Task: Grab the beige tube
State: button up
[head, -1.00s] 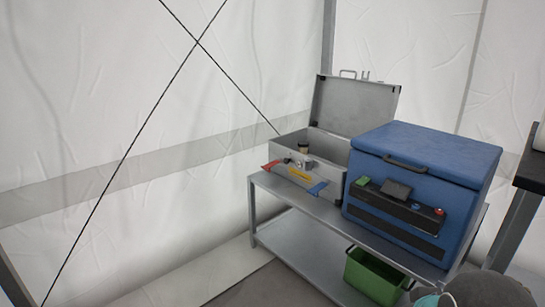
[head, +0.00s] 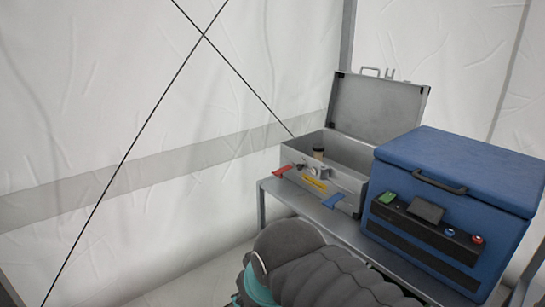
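A small beige tube-like object (head: 318,153) with a dark top stands upright inside the open grey metal case (head: 352,149), near its front left wall. Only its upper part shows over the wall; its lower part is hidden. My grey ribbed arm with a teal band reaches in from the bottom of the head view, in front of the table and case. The fingers of my gripper are not visible.
The case stands on a grey metal table (head: 268,187) with its lid (head: 381,106) raised. Red and blue latches and a yellow label mark its front. A large blue cooler box (head: 467,172) with a control panel stands close on the right. White tent walls are behind.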

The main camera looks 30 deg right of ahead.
aim_at(318, 156)
jog(key=i, duration=0.8)
jog(key=z, duration=0.9)
jog(key=i, duration=0.65)
jog(key=z, duration=0.65)
